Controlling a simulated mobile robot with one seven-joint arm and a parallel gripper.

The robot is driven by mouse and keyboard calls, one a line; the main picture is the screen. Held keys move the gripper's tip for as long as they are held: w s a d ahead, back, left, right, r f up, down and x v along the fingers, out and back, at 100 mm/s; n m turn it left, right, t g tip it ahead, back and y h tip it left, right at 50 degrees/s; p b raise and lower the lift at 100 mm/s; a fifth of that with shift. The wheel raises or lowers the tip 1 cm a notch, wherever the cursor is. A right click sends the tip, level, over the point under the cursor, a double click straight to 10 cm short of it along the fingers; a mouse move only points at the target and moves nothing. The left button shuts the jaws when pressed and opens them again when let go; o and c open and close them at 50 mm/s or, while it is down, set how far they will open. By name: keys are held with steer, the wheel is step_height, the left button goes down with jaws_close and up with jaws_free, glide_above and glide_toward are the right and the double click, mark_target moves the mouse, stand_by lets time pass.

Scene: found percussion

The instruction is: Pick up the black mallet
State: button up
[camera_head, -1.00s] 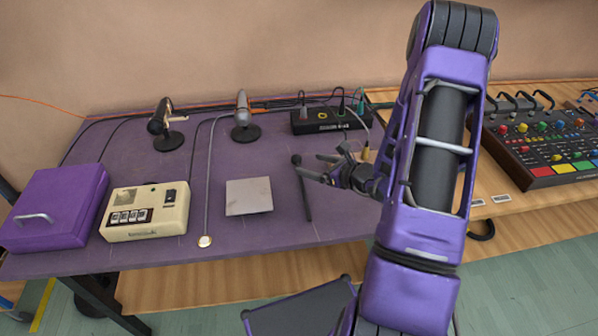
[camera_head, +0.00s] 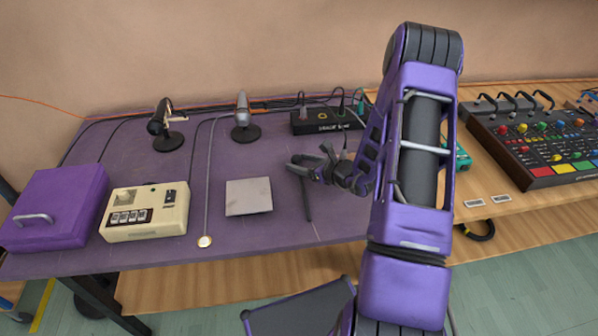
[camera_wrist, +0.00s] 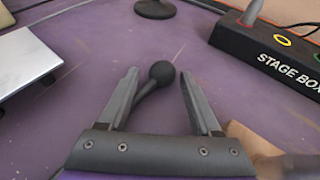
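The black mallet lies on the purple table (camera_head: 270,222); its handle (camera_head: 307,206) points toward the table's front edge in the head view. Its round head (camera_wrist: 162,72) shows in the wrist view, a little beyond and between my fingertips. My gripper (camera_head: 306,165) is open over the head end of the mallet, with the two fingers apart on either side of it. In the wrist view my gripper (camera_wrist: 158,80) has the upper part of the handle between its fingers. I cannot tell how high the fingers are above the table. The lower handle is hidden in the wrist view.
A silver square plate (camera_head: 249,197) lies left of the mallet. A black stage box (camera_head: 326,120) stands behind, with two microphones (camera_head: 243,117) (camera_head: 165,126) further left. A cream drum machine (camera_head: 145,211) and a purple case (camera_head: 54,208) are at the left.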

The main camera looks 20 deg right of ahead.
jaws_close()
